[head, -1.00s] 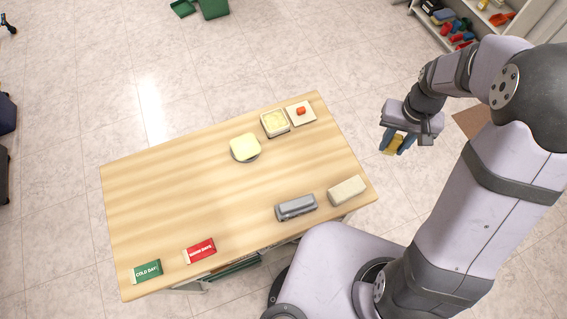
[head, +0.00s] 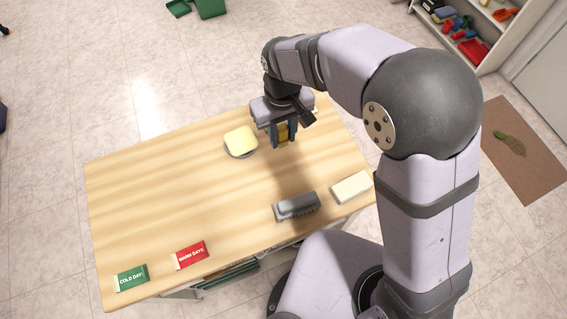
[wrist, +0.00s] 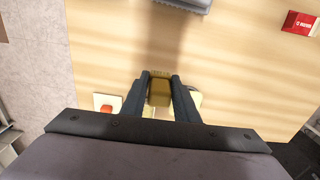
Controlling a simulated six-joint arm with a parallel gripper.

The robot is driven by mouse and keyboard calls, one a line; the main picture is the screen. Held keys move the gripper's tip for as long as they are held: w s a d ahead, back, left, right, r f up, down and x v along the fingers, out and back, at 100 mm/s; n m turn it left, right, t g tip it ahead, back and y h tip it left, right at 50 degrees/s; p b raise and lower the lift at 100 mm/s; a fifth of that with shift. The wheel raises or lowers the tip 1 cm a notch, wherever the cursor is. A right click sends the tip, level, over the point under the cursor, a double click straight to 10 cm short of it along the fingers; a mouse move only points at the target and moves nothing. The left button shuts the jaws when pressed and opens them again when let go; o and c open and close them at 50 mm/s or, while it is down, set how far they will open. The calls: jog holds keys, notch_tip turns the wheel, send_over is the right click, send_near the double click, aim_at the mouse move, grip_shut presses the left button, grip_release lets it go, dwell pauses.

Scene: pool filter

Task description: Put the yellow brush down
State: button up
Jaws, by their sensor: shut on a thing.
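My gripper (head: 284,140) is shut on the yellow brush (head: 283,132) and holds it over the far right part of the wooden table (head: 170,200). In the wrist view the yellow brush (wrist: 160,93) sits between the two dark fingers (wrist: 160,78), with bristle-like tips at its far end. It appears to be above the tabletop, though the exact gap cannot be told. Bare wood lies just past the fingertips in the wrist view.
A pale yellow pad on a grey dish (head: 241,142) is left of my gripper. A grey brush-like block (head: 296,206) and cream block (head: 351,187) lie near the right edge. Red (head: 191,255) and green (head: 130,278) cards lie front left. The table's middle is clear.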

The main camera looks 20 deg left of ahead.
jog(key=shift+s+d+f+p, duration=0.1)
jog(key=shift+f+p, duration=0.25)
jog(key=shift+f, duration=1.35)
jog(key=shift+s+d+f+p, duration=0.15)
jog(key=shift+f+p, duration=0.15)
jog(key=shift+f, duration=1.35)
jog(key=shift+s+d+f+p, duration=0.1)
jog(key=shift+f+p, duration=0.25)
jog(key=shift+f, duration=1.35)
jog(key=shift+f, duration=0.2)
jog(key=o, duration=1.1)
jog(key=shift+c, duration=0.2)
jog(key=shift+r, duration=0.1)
notch_tip(320, 180, up, 12)
jog(key=b, duration=0.2)
jog(key=shift+r, duration=0.15)
